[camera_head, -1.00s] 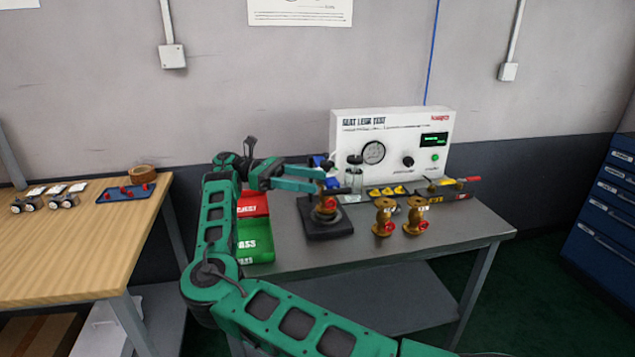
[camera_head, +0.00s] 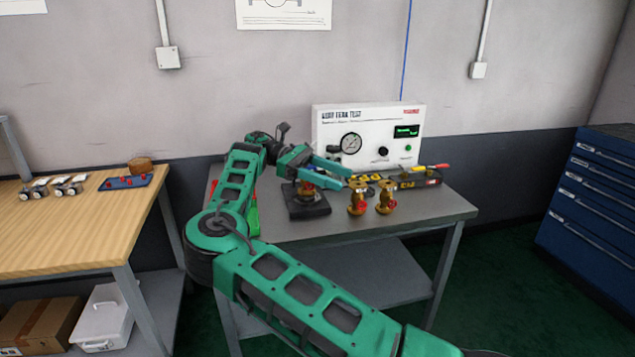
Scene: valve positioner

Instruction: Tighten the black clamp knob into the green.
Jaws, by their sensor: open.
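The black base of the clamp fixture (camera_head: 305,208) stands on the grey bench, with a brass valve (camera_head: 307,190) on it, partly covered by my gripper. My gripper (camera_head: 345,178) is open, its two green fingers pointing right, over and just right of the fixture. Nothing shows between the fingers. I cannot make out the clamp knob or a green mark for it; the top of the fixture is hidden behind my gripper. A black knob (camera_head: 383,151) shows on the front of the white test panel (camera_head: 330,125), beside a round gauge (camera_head: 351,143).
Two brass valves with red parts (camera_head: 357,200) (camera_head: 386,198) stand right of the fixture. A dark strip with yellow items (camera_head: 420,180) lies behind them. A green bin (camera_head: 252,215) is partly hidden by my arm. The bench's right front is clear.

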